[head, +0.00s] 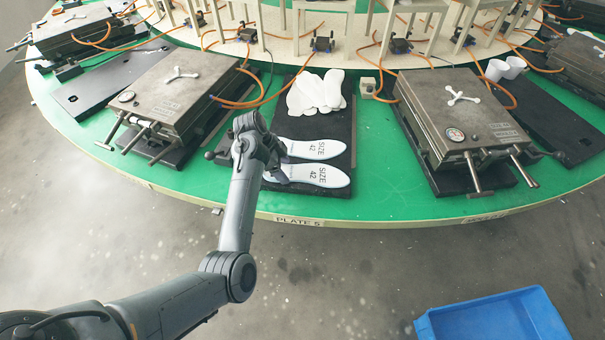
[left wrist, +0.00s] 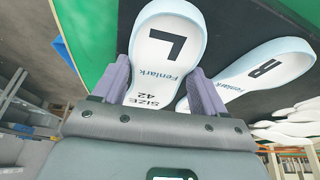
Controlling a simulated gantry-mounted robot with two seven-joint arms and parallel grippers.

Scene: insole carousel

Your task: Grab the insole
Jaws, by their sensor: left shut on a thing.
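Two white insoles with light blue edges lie side by side on a black plate (head: 340,118) in the head view. The near insole (head: 322,175), marked L in the left wrist view (left wrist: 170,45), is gripped at its heel end. My left gripper (head: 280,168) is shut on it, with one purple finger on each side of the heel in the left wrist view (left wrist: 158,85). The far insole (head: 318,149), marked R in the left wrist view (left wrist: 265,70), lies beside it, apart from the jaws. My right gripper is not in view.
White glove-like pieces (head: 315,92) lie at the far end of the black plate. Metal moulds with handles stand left (head: 170,92) and right (head: 465,118) on the green round table (head: 385,200). A blue crate (head: 495,318) stands at lower right.

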